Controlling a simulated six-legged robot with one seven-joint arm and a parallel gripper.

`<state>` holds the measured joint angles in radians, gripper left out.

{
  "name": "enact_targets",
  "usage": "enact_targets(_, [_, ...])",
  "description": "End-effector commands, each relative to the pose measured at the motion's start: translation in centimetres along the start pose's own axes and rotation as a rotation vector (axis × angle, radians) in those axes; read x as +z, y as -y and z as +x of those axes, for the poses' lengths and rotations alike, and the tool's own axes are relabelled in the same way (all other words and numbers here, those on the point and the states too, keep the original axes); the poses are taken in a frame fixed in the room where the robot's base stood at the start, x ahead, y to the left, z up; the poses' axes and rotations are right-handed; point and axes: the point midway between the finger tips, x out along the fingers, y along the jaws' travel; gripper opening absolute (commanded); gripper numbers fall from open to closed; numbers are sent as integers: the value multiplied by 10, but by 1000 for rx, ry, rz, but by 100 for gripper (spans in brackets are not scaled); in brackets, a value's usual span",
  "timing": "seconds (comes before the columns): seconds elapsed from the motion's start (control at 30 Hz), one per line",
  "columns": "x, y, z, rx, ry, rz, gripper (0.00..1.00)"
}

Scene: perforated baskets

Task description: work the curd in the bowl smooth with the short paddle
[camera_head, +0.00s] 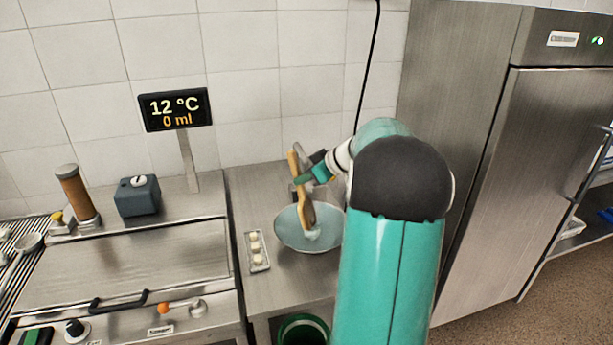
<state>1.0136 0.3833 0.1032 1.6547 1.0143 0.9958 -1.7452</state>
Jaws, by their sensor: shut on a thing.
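A pale blue-grey bowl (285,238) stands on the steel counter, partly behind my arm. A wooden paddle (301,185) stands tilted in it, its lower end inside the bowl. A small pale lump of curd (312,234) shows at the paddle's lower end; how smooth it is cannot be told. My gripper (304,180) is shut on the upper part of the paddle, above the bowl. My arm hides part of the bowl's right side.
A small tray (257,262) with several round pale pieces lies left of the bowl. Further left is a steel vat with a closed lid (130,268), and a display (175,109) reading 12 °C and 0 ml. A green bin (303,321) stands below the counter. A tall steel fridge (520,150) is at right.

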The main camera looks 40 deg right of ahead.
Motion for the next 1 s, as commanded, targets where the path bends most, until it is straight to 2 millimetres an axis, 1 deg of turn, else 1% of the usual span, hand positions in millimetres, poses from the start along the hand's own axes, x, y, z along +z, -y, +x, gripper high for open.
enact_targets(0.63, [2,-20,2,0,0,-1,0])
enact_targets(0.77, [2,-19,2,0,1,-1,0])
enact_targets(1.0, [1,-10,1,0,1,0,0])
